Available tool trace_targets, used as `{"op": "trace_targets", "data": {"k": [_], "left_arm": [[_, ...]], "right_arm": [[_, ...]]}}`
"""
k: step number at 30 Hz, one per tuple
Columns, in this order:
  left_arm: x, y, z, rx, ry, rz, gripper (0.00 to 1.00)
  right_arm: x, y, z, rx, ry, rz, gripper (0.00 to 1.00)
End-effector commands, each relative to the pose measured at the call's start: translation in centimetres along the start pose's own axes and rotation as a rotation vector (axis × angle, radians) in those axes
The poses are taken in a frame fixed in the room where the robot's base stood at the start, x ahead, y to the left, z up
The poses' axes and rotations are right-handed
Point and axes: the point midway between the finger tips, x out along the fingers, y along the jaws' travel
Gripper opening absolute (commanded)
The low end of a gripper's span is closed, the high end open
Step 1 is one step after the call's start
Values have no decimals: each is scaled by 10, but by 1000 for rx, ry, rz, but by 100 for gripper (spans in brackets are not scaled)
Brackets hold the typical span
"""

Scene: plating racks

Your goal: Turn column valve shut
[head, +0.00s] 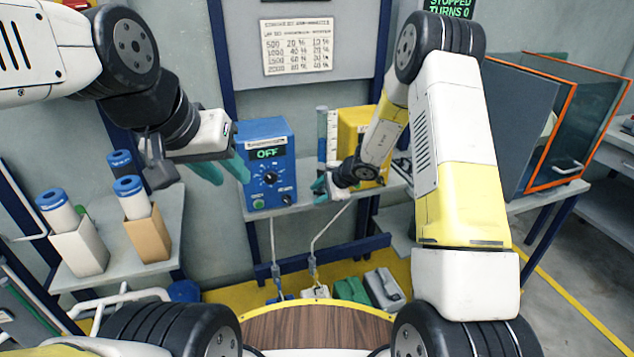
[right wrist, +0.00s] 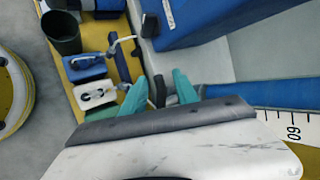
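A slim upright column (head: 322,130) with a white scale beside it stands between the blue box and a yellow unit in the head view. In the right wrist view the column shows as a blue tube (right wrist: 270,94). A small dark part (right wrist: 160,90), perhaps the valve, lies between the fingers at its lower end; its handle position is unclear. My right gripper (right wrist: 160,77) has its teal fingers apart around this dark part, with no clear contact. In the head view it is at the column's foot (head: 319,186). My left gripper (head: 224,170) is open and empty, left of the blue box.
The blue box (head: 267,165) shows "OFF" and has knobs. The yellow unit (head: 358,130) stands behind my right forearm. Two holders with blue-capped cylinders (head: 140,225) stand on the left shelf. An orange-framed glass enclosure (head: 575,125) is at right. Pedals (head: 383,288) lie on the yellow floor strip.

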Motion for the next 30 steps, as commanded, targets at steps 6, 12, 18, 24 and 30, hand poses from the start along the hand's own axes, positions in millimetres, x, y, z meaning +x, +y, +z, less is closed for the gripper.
{"op": "trace_targets", "data": {"k": [6,12,18,24,30], "left_arm": [[0,0,0,0,0,0,33],[0,0,0,0,0,0,33],[0,0,0,0,0,0,33],[0,0,0,0,0,0,33],[0,0,0,0,0,0,33]], "right_arm": [[4,0,0,-2,0,0,36],[4,0,0,-2,0,0,18],[4,0,0,-2,0,0,0],[4,-1,-1,4,-6,-2,0],[2,-2,-2,40,-53,-12,0]]}}
